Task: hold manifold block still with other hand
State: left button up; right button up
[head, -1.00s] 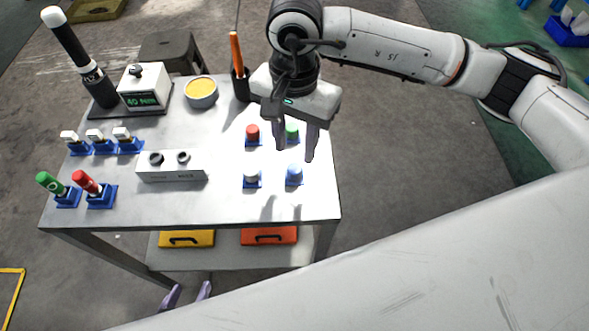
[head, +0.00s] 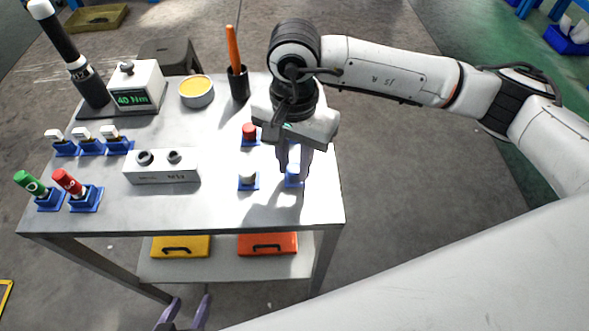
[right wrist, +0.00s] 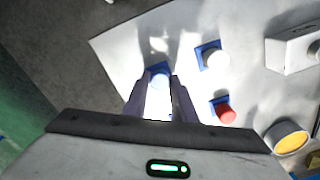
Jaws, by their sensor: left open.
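The manifold block (head: 163,168), a pale grey-white box with two dark round ports on top, stands on the left half of the table. It shows in part in the right wrist view (right wrist: 290,52). My left gripper (head: 186,309) is open and empty below the table's front edge, apart from the block.
Beside the right gripper stand a white-capped piece (head: 248,178) and a red-capped piece (head: 249,130). Green (head: 30,183) and red (head: 68,182) handled pieces stand at the left. A 40 Nm box (head: 137,88), yellow-filled bowl (head: 196,91) and dark cup (head: 238,84) stand behind.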

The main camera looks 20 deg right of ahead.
aim_at(295, 168)
grip_shut()
jog(key=shift+r+p, duration=0.7)
jog(key=shift+r, duration=1.3)
